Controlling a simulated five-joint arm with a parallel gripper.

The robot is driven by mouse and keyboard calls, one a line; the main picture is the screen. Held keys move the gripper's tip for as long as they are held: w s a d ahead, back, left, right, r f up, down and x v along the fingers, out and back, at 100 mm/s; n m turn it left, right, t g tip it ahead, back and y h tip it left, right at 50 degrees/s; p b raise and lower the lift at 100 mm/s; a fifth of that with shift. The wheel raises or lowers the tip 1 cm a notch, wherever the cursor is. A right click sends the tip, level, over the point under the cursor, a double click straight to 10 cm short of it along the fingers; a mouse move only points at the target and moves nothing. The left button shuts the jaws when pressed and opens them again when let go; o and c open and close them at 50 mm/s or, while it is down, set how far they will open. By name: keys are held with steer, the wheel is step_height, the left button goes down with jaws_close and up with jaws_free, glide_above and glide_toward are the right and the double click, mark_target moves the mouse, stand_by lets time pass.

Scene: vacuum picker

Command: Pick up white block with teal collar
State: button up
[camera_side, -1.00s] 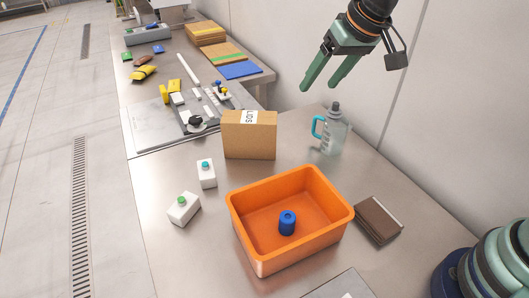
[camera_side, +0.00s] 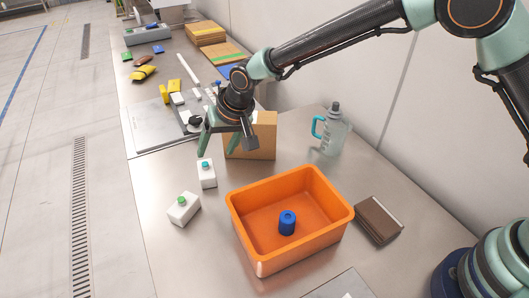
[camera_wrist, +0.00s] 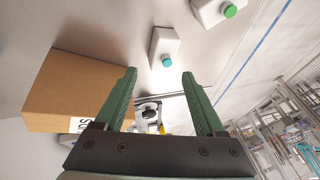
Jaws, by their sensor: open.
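The white block with a teal collar (camera_side: 207,176) stands on the metal table, left of the orange bin, with its teal top facing up. It also shows in the wrist view (camera_wrist: 164,47), ahead of and between the fingers. A similar white block with a green collar (camera_side: 183,209) lies nearer the front left; the wrist view shows it at the top (camera_wrist: 211,10). My gripper (camera_side: 216,150) is open and empty, with its green fingers pointing down above and just behind the teal-collared block. The fingers (camera_wrist: 158,82) are apart in the wrist view.
A cardboard box (camera_side: 262,140) stands close to the right of my gripper. An orange bin (camera_side: 243,222) holds a blue cylinder (camera_side: 287,222). A clear jug (camera_side: 334,131) and a brown wallet-like item (camera_side: 379,219) are farther right. A metal fixture plate (camera_side: 150,126) lies behind.

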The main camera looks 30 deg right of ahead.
mark_target(209, 165)
steer(key=shift+x, duration=4.4)
steer(key=shift+a, duration=0.15)
jaws_close()
